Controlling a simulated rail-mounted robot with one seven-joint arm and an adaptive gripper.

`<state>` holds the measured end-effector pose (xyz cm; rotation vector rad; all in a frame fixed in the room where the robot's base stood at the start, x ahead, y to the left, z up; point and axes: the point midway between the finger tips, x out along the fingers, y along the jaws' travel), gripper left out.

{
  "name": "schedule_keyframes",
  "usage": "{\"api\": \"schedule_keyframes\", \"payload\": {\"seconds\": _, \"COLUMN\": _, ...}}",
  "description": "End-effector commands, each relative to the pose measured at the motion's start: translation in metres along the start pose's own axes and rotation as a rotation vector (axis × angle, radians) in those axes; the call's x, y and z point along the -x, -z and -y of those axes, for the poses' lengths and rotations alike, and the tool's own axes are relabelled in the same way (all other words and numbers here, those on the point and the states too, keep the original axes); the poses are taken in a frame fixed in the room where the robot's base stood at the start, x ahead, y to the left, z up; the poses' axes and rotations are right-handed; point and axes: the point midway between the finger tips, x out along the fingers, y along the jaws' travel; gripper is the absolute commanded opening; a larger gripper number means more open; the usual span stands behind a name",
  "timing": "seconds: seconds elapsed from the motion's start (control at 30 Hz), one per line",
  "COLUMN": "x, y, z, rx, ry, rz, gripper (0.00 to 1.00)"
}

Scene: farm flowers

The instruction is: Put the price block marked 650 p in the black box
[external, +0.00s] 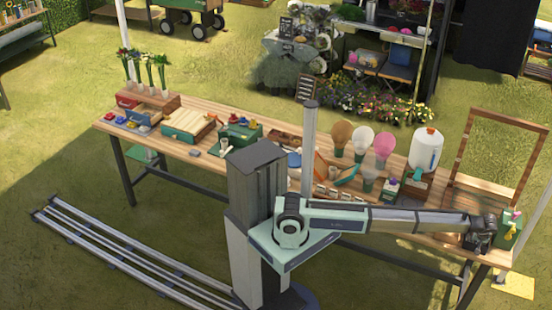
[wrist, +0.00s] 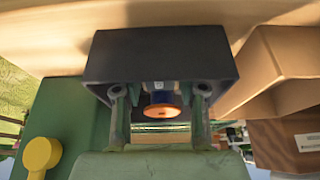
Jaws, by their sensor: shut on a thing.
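My gripper (external: 480,232) is at the right end of the table, beside a dark green box-shaped thing (external: 510,233) with a yellow part.
The green thing with its yellow knob (wrist: 42,153) stands close on the left in the wrist view. A brown box (wrist: 280,80) is on the right. A wooden frame (external: 495,160), a white jug (external: 425,150) and several bulb-shaped things stand on the table (external: 340,208).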

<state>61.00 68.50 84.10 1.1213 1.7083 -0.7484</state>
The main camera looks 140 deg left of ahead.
Motion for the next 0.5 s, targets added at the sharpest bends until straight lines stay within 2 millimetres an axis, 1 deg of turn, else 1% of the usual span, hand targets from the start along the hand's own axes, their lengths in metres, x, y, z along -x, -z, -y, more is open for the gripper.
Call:
{"api": "schedule_keyframes", "payload": {"seconds": 0.37, "x": -0.0046, "y": -0.0018, "z": 0.0000, "rx": 0.000, "ry": 0.000, "rz": 0.000, "gripper": 0.17}}
{"api": "schedule_keyframes", "payload": {"seconds": 0.4, "x": -0.0041, "y": -0.0016, "z": 0.0000, "rx": 0.001, "ry": 0.000, "rz": 0.000, "gripper": 0.48}}
{"api": "schedule_keyframes", "payload": {"seconds": 0.43, "x": -0.0037, "y": -0.0014, "z": 0.0000, "rx": 0.001, "ry": 0.000, "rz": 0.000, "gripper": 0.58}}
{"api": "schedule_keyframes", "payload": {"seconds": 0.47, "x": -0.0037, "y": -0.0014, "z": 0.0000, "rx": 0.001, "ry": 0.000, "rz": 0.000, "gripper": 0.66}}
{"api": "schedule_keyframes", "payload": {"seconds": 0.5, "x": -0.0037, "y": -0.0014, "z": 0.0000, "rx": 0.001, "ry": 0.000, "rz": 0.000, "gripper": 0.66}}
